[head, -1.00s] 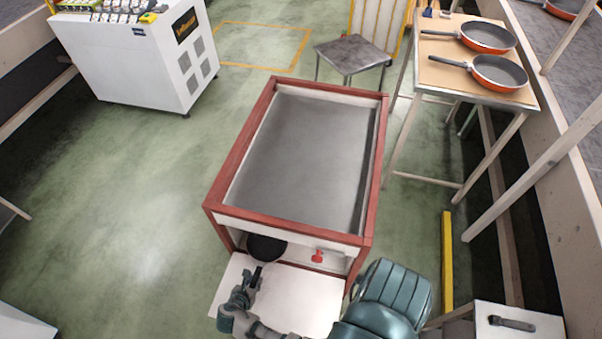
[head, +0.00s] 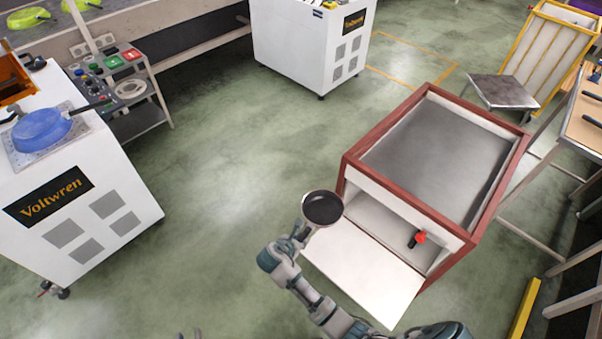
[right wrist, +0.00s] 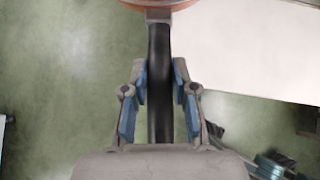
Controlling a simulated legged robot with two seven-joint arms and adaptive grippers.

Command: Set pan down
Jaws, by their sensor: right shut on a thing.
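A pan (head: 322,207) with a dark inside is held up beside the open cabinet's lowered white flap. My right gripper (head: 300,234) is shut on its handle. In the right wrist view the black handle (right wrist: 160,75) runs between the blue-padded fingers (right wrist: 160,100), and an orange edge of the pan (right wrist: 160,4) shows at the top. The pan is clear of the cabinet (head: 366,155).
A blue pan (head: 42,130) sits on a plate on the white Voltwren machine (head: 75,185) at left. A control panel (head: 122,85) stands behind it. The red-framed cabinet has a lowered flap (head: 365,275) and a red-knobbed item (head: 419,238) inside. Green floor between is clear.

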